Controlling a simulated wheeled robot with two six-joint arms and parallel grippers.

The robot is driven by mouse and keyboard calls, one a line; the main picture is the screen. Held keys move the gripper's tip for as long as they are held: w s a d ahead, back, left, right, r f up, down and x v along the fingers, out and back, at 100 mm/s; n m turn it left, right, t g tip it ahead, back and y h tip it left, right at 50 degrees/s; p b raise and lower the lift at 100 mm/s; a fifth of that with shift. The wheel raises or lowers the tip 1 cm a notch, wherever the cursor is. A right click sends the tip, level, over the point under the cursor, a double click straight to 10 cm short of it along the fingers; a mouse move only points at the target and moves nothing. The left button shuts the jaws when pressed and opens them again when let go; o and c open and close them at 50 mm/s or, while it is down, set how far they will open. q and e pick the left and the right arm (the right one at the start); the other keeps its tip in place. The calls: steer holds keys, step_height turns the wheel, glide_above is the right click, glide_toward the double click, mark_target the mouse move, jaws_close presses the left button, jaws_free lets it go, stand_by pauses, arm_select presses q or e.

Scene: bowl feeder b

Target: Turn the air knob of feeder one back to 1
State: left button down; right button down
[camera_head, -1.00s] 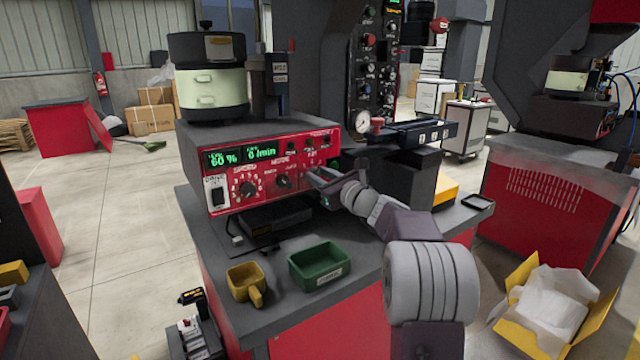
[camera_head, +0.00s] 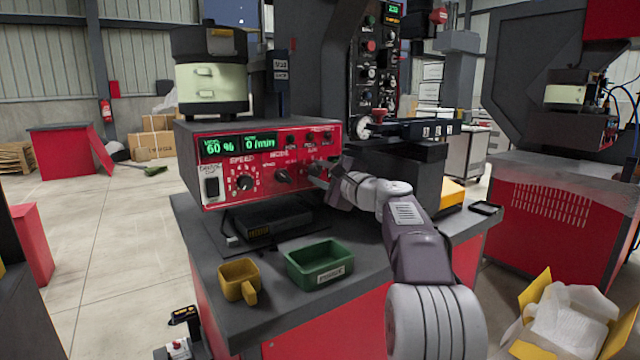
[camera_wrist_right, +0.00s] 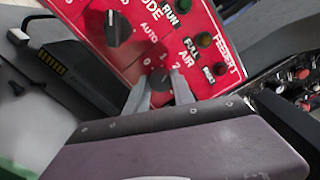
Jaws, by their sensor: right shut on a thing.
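The red control panel (camera_head: 222,180) of the feeder shows green displays reading 60 % and 0 /min. My right gripper (camera_head: 318,175) is at the panel's lower right, with its fingers partly hidden by my wrist. In the right wrist view, my right gripper (camera_wrist_right: 160,92) is shut on the small dark air knob (camera_wrist_right: 161,80), one finger on each side. Marks 0, 1 and 2 surround the knob, beside the word AIR. I cannot tell for sure which mark the knob points to. My left gripper is not in view.
A larger black mode knob (camera_wrist_right: 118,28) sits close by on the same panel. A green tray (camera_head: 318,265) and a yellow cup (camera_head: 238,279) stand on the bench in front. The cream bowl feeder (camera_head: 212,88) stands above the panel.

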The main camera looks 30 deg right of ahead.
steer(key=n+b, duration=0.2)
steer(key=n, duration=0.2)
steer(key=shift+f+n+b, duration=0.1)
steer(key=shift+n+b, duration=0.2)
stand_by(0.3)
steer(key=c, duration=1.1)
jaws_free()
steer(key=s, duration=0.3)
steer(key=s+b, duration=0.1)
steer(key=s, duration=0.5)
steer(key=shift+d, duration=0.3)
